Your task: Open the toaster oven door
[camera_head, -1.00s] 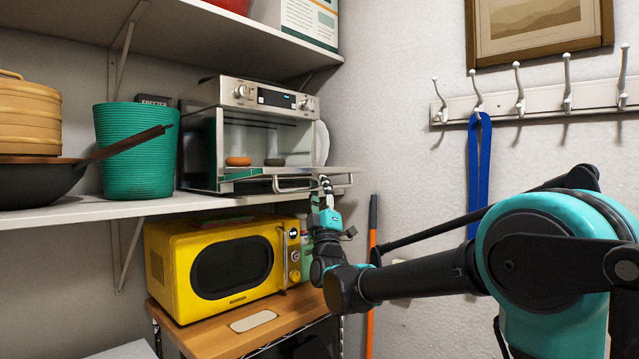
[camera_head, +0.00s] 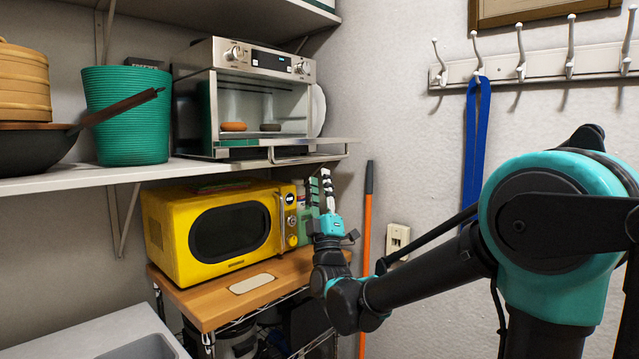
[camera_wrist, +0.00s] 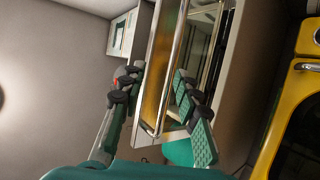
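The silver toaster oven (camera_head: 215,110) stands on the upper shelf. Its door (camera_head: 330,142) is folded down, lying about level, and the cavity shows two round items inside. The door's bar handle (camera_head: 295,158) is at the front edge. My gripper (camera_head: 320,182) is below the door's right end, pointing up, with its fingers apart and nothing held. In the wrist view, my gripper's (camera_wrist: 157,95) fingers are spread wide, with the chrome handle (camera_wrist: 168,70) and amber-tinted door panel (camera_wrist: 160,55) beyond them in the gap.
The yellow microwave (camera_head: 165,235) sits on a wooden-topped cart (camera_head: 215,300) below the shelf (camera_head: 65,185), left of my gripper. A green bin (camera_head: 125,120) and a pan (camera_head: 35,150) stand left of the oven. An orange pole (camera_head: 366,230) leans by the right wall.

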